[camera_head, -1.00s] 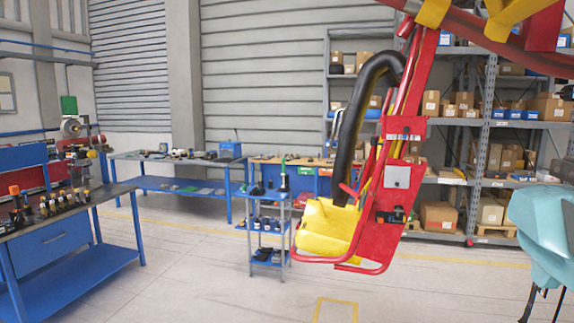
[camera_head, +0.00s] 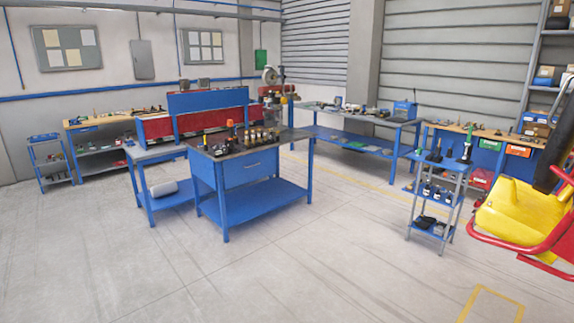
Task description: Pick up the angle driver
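I cannot pick out the angle driver for certain at this distance. Several small tools (camera_head: 350,107) lie on the long blue workbench (camera_head: 330,119) at the back. Several upright small items, too small to name, stand on the blue workbench with a drawer (camera_head: 246,170) in the middle. Dark items and a green-topped one (camera_head: 467,146) stand on a small three-tier trolley (camera_head: 437,204) to the right. My gripper is not in view.
A wooden-topped bench (camera_head: 95,123) and a small blue shelf cart (camera_head: 50,163) stand at the far left. The pale floor (camera_head: 250,275) in front is clear.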

